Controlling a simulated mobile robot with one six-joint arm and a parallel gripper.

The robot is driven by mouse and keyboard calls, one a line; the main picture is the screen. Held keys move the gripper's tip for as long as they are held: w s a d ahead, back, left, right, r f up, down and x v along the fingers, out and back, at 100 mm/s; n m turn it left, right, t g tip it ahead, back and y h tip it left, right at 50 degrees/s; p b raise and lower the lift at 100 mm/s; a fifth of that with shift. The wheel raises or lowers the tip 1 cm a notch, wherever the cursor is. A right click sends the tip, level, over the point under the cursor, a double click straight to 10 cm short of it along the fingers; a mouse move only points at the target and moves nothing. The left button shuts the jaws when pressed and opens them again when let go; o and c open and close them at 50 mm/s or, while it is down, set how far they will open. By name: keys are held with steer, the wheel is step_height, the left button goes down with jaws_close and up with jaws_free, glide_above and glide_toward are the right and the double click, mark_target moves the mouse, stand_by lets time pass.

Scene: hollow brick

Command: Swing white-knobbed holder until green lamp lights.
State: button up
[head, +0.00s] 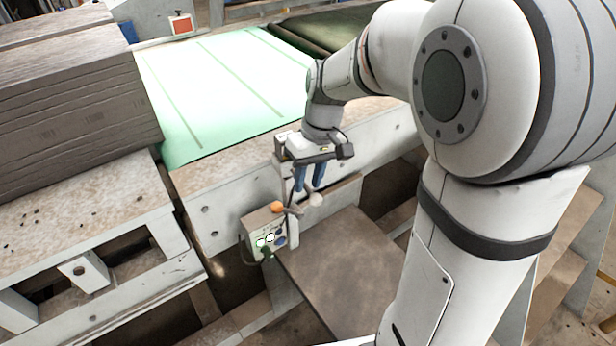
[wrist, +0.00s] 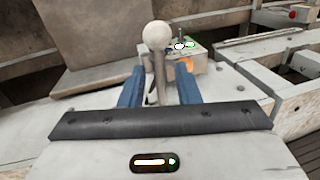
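The holder is a lever with a white ball knob (head: 315,199). In the wrist view, the white knob (wrist: 157,36) stands past the fingertips on a grey stalk. My gripper (head: 308,185) points down over the lever. Its two blue fingers (wrist: 160,70) stand apart on either side of the stalk, with a gap visible on both sides. A control box (head: 251,226) beside the lever carries a green lamp (head: 261,243) that looks bright green, with a bright white spot next to it. The green lamp (wrist: 190,44) also looks bright in the wrist view. The lever's foot is partly hidden.
An orange button (head: 277,207) sits on top of the control box. A brown plate (head: 345,265) lies in front of the lever. A pale green lit conveyor surface (head: 225,85) lies behind, and stacked brown boards (head: 75,95) stand at left.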

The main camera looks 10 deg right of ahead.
steer(key=shift+o, duration=0.2)
steer(key=shift+w, duration=0.1)
step_height(320, 180, up, 8)
steer(key=d, duration=0.1)
steer(key=shift+w+d+f+b, duration=0.2)
steer(key=shift+w+d+b, duration=0.05)
steer(key=shift+b, duration=0.1)
steer(key=shift+c, duration=0.3)
